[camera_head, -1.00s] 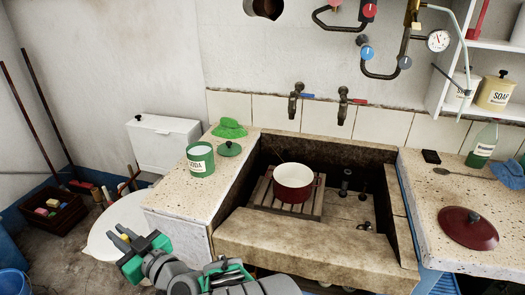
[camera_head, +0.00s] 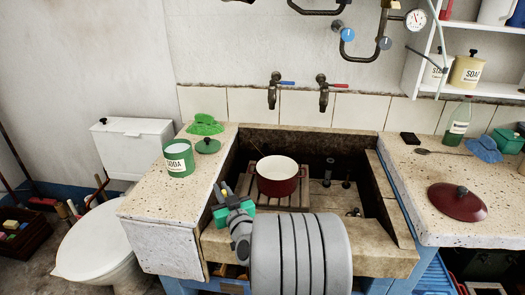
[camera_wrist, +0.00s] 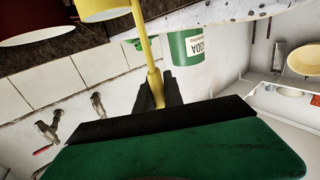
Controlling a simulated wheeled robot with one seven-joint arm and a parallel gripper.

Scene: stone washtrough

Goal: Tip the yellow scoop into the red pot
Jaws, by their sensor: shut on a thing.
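The red pot (camera_head: 277,182), cream inside, stands upright on a slatted wooden rack in the stone trough. Its red side also shows at the upper left of the wrist view (camera_wrist: 35,22). My gripper (camera_head: 222,192) is over the left front of the trough, left of the pot and apart from it. In the wrist view my gripper (camera_wrist: 158,88) is shut on the handle of the yellow scoop (camera_wrist: 146,48). The scoop's bowl is at the top of that view, partly cut off, near the pot. Its contents are hidden. I cannot make the scoop out clearly in the head view.
On the left ledge stand a green SODA tin (camera_head: 179,160), its green lid (camera_head: 208,146) and a green cloth (camera_head: 205,125). Two taps (camera_head: 273,90) hang over the trough's back. A dark red lid (camera_head: 457,202) lies on the right counter. A white toilet (camera_head: 95,245) stands at left.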

